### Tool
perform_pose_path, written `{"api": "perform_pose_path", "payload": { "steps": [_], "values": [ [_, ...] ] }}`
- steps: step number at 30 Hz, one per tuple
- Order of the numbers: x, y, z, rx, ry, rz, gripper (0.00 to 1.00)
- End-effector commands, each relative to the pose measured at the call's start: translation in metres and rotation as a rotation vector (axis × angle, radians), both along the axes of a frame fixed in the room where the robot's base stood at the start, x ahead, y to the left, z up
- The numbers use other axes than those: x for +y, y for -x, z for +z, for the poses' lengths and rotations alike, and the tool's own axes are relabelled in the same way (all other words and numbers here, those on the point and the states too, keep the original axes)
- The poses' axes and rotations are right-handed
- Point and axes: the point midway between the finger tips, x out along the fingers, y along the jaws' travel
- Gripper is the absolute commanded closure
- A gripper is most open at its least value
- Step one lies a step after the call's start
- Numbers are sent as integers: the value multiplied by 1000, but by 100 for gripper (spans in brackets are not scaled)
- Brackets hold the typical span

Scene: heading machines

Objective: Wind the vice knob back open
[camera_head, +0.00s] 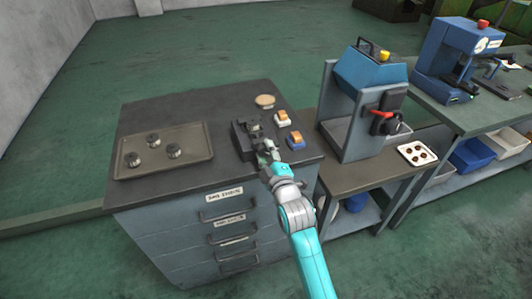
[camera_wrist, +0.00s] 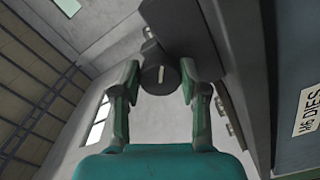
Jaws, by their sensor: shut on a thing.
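The dark vice (camera_head: 243,140) stands on the right part of the dark cabinet top. In the wrist view its body (camera_wrist: 180,25) is a dark block at the top. The vice knob (camera_wrist: 160,78) is a dark round knob with a pale line on its face. My gripper (camera_head: 267,152) reaches the front of the vice. In the wrist view the fingers of my gripper (camera_wrist: 159,70) are on the left and right sides of the knob, shut on it. In the head view the knob is hidden by my gripper.
A tray (camera_head: 195,165) with several dark round parts lies left on the cabinet top (camera_head: 200,107). A round tan piece (camera_head: 265,101) and two small blocks, an orange-topped one (camera_head: 282,118) and a blue-based one (camera_head: 295,141), sit close to the vice. A blue machine (camera_head: 367,75) stands to the right.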

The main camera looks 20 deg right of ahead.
Motion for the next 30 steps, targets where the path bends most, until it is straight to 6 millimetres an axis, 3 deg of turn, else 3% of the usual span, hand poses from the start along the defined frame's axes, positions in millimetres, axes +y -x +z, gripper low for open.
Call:
{"api": "perform_pose_path", "payload": {
  "steps": [15,30],
  "values": [
    [0,0,1,1,468,0,92],
    [0,0,1,1,704,0,92]
  ]
}}
